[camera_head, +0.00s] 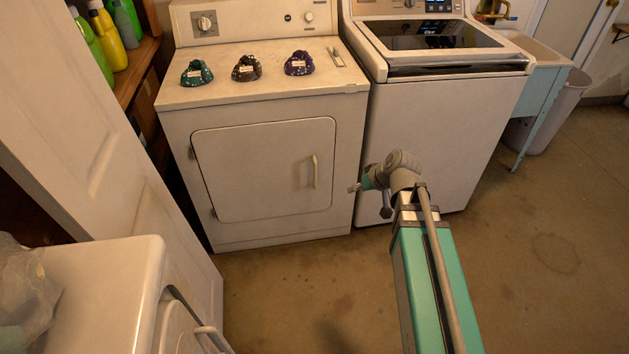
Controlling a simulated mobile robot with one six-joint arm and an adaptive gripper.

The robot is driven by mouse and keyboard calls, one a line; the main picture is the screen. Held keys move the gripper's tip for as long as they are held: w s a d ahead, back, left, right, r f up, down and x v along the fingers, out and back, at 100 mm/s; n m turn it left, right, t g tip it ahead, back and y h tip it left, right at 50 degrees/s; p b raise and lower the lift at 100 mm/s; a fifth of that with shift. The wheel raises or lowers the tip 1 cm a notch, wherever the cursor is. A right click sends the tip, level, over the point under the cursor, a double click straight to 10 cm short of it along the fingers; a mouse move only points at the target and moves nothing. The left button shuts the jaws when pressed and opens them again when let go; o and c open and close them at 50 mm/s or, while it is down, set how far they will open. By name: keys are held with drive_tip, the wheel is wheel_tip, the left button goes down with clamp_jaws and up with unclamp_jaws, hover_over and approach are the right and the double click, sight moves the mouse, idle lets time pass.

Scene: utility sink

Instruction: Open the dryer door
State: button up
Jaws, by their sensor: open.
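The white dryer (260,232) stands in front of me, left of the washer. Its square door (255,175) looks shut, flush in the front panel. A pale vertical handle (314,171) sits on the right part of the door, and hinges show along the door's left edge. My gripper (354,188) is at the end of my arm, to the right of the handle and a little lower in the picture. It points left and is open, with nothing seen between its fingers. It looks apart from the handle; its distance from the dryer front is hard to tell.
A top-loading washer (440,130) stands right of the dryer, with a sink (540,62) beyond. Several small items lie on the dryer top. A white panel (110,170) and another white appliance (105,265) bound the left. The floor (290,290) before the dryer is clear.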

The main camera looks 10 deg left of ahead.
drive_tip(key=w+a+f+n+t+y+b, duration=0.3)
drive_tip(key=w+a+f+t+b, duration=0.65)
drive_tip(key=b, duration=0.95)
drive_tip(key=m+t+b, duration=0.2)
drive_tip(key=m+b, duration=0.1)
drive_tip(key=b, duration=1.5)
approach(315, 171)
drive_tip(key=v, duration=0.3)
drive_tip(key=shift+s, duration=0.15)
drive_tip(key=x, duration=1.3)
drive_tip(key=shift+w, duration=0.45)
clamp_jaws()
